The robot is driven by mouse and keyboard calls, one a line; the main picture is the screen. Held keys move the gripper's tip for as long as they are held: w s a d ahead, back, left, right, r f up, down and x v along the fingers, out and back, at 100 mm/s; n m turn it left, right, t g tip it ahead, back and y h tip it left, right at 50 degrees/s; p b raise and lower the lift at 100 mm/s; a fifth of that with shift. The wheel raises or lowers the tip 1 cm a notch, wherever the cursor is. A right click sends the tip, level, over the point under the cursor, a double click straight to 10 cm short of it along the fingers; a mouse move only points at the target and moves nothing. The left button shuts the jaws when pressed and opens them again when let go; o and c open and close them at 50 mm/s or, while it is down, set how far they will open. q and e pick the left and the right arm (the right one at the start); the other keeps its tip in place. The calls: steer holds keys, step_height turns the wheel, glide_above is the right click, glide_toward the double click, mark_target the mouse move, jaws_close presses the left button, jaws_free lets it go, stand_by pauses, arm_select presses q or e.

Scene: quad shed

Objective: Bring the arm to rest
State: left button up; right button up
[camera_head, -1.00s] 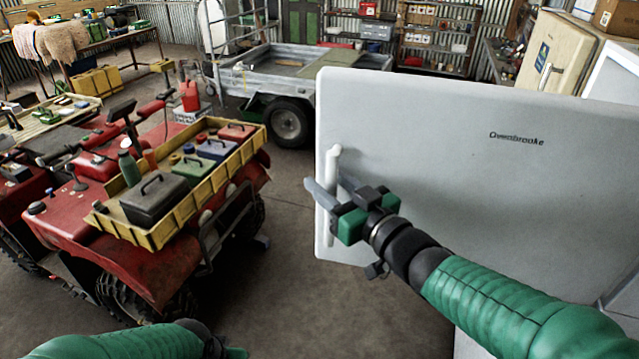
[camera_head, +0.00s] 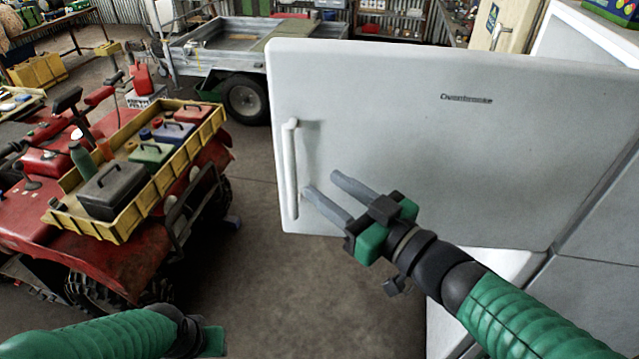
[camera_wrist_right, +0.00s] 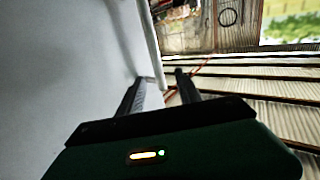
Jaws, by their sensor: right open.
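My right gripper (camera_head: 322,184) is open and empty in front of the white fridge door (camera_head: 420,150), to the right of its long white handle (camera_head: 290,170). The two grey fingers are apart and point up and left, with the handle not between them. In the right wrist view both fingers (camera_wrist_right: 160,88) show apart, with the white door (camera_wrist_right: 60,60) at the left. The door stands swung open from the white fridge body (camera_head: 600,215). My left arm comes in at the bottom left; its gripper (camera_head: 212,340) is only partly seen at the lower edge.
A red quad bike (camera_head: 130,262) with a yellow tray (camera_head: 130,226) of toolboxes stands at the left. A grey trailer (camera_head: 225,50) is behind the door. A cream fridge (camera_head: 505,25) stands at the back right. Bare floor (camera_head: 270,280) lies between quad and door.

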steer(key=w+d+f+m+g+h+b, duration=0.1)
steer(key=d+f+m+h+b, duration=0.2)
steer(key=f, duration=0.5)
steer(key=d+f+m+g+h, duration=0.1)
steer(key=d+f+g+h, duration=0.1)
steer(key=d+f+h, duration=0.35)
steer(key=w+d+f+m+g+h+b, duration=0.15)
steer(key=d+f, duration=0.35)
steer(key=f, duration=0.6)
steer(key=s+d+f+m+g+h+b, duration=0.1)
steer(key=s+f+m+g+b, duration=0.1)
steer(key=s+f+g, duration=0.5)
steer(key=s+f, duration=0.6)
steer(key=shift+s+d+f, duration=0.25)
steer(key=shift+s+f, duration=0.05)
steer(key=shift+s, duration=0.1)
steer(key=shift+w, duration=0.1)
